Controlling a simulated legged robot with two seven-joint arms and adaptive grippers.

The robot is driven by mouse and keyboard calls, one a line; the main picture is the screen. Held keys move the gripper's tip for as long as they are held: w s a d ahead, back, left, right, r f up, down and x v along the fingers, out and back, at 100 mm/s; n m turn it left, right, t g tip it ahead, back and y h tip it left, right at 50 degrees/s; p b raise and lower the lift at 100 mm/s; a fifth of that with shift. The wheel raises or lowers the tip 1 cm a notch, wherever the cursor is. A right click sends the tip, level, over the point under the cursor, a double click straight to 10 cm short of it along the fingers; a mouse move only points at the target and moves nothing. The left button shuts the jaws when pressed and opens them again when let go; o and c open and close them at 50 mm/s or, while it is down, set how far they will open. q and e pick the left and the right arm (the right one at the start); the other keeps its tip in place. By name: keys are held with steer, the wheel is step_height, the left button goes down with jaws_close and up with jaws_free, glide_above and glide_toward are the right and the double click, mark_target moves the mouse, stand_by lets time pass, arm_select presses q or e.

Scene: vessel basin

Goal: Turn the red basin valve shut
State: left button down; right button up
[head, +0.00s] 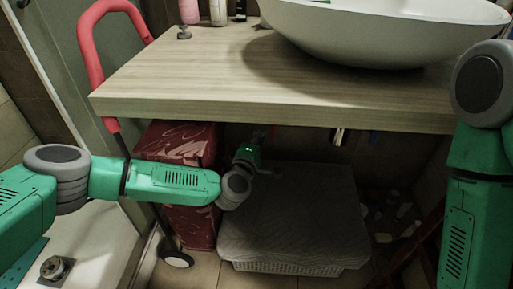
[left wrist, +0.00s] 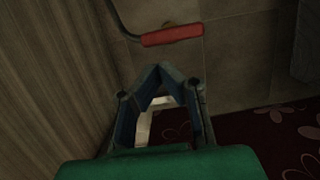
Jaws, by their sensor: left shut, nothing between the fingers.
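The red valve handle (left wrist: 172,35) shows in the left wrist view at top centre, on a bent grey rod in front of a tiled wall. My left gripper (left wrist: 158,72) is below it in that picture. Its fingertips come together, shut and empty, with a visible gap between them and the handle. In the head view my left arm reaches under the wooden counter, and the left gripper (head: 263,146) is small and dark there. The valve cannot be made out in the head view. My right arm is at the right edge; its gripper is out of view.
The wooden counter (head: 200,75) with the white basin (head: 390,35) overhangs the left gripper. A dark red patterned box (head: 180,142) and a covered basket (head: 290,215) stand below. A red-handled frame (head: 88,35) stands at left.

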mark_target(273, 127)
arm_select(q)
steer(key=b+x, duration=0.1)
steer(key=x, duration=0.3)
steer(key=shift+a, duration=0.1)
arm_select(e)
steer(key=shift+a+f, duration=0.1)
steer(key=shift+f, duration=0.7)
arm_select(q)
steer(key=shift+r, duration=0.1)
arm_select(e)
steer(key=shift+r, duration=0.1)
arm_select(q)
steer(key=shift+m, duration=0.3)
arm_select(e)
steer(key=shift+s+r, duration=0.15)
steer(key=shift+r, duration=0.1)
arm_select(q)
steer(key=shift+d+r+m+p, duration=0.2)
steer(key=shift+m+p, duration=0.4)
steer(key=shift+p, duration=0.15)
arm_select(e)
steer(key=shift+s+r, duration=0.25)
steer(key=shift+r, duration=0.25)
